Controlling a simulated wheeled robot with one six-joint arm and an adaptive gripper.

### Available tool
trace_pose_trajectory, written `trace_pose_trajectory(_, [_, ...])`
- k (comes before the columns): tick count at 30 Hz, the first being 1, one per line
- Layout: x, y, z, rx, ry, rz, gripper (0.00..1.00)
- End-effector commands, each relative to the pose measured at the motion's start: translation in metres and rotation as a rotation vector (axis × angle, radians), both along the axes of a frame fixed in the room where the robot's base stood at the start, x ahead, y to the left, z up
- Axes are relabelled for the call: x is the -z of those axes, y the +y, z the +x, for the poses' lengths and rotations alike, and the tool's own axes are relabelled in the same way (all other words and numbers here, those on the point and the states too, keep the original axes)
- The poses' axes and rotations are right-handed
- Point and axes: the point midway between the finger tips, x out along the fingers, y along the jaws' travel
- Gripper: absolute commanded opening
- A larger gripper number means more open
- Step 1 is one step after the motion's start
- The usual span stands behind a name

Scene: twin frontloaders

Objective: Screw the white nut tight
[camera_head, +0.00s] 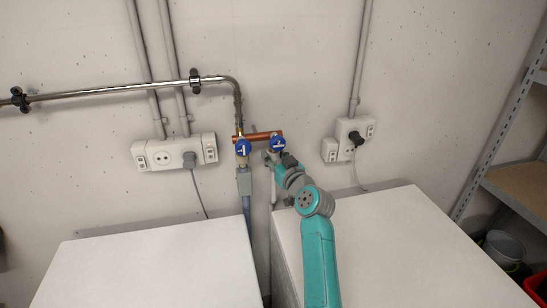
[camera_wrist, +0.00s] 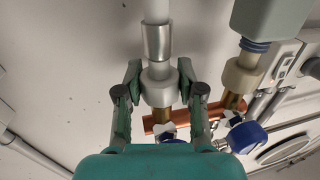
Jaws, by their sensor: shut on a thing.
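The white nut (camera_wrist: 159,90) sits in the middle of the wrist view, below a metal sleeve (camera_wrist: 157,42) on a white hose (camera_wrist: 156,10). Under it a brass fitting (camera_wrist: 163,115) joins the copper pipe (camera_wrist: 205,112). My gripper (camera_wrist: 159,74) has one finger on each side of the white nut and is shut on it. In the head view my gripper (camera_head: 277,161) is just below the right blue valve handle (camera_head: 278,144); the nut cannot be made out there.
A second whitish nut (camera_wrist: 241,76) with a grey box (camera_wrist: 268,18) is close on the right. The left blue handle (camera_head: 243,148) is beside it. Two white machine tops, left (camera_head: 160,265) and right (camera_head: 390,245), stand below. Sockets (camera_head: 350,138) and a shelf (camera_head: 520,180) are at right.

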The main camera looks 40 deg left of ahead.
Motion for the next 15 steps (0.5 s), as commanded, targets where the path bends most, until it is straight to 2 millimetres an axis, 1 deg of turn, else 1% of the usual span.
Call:
trace_pose_trajectory(12, [-0.0015,0.0004,0.0010,-0.266,0.002,0.000,0.07])
trace_pose_trajectory(15, [-0.0022,0.0007,-0.0003,-0.295,-0.001,0.002,0.07])
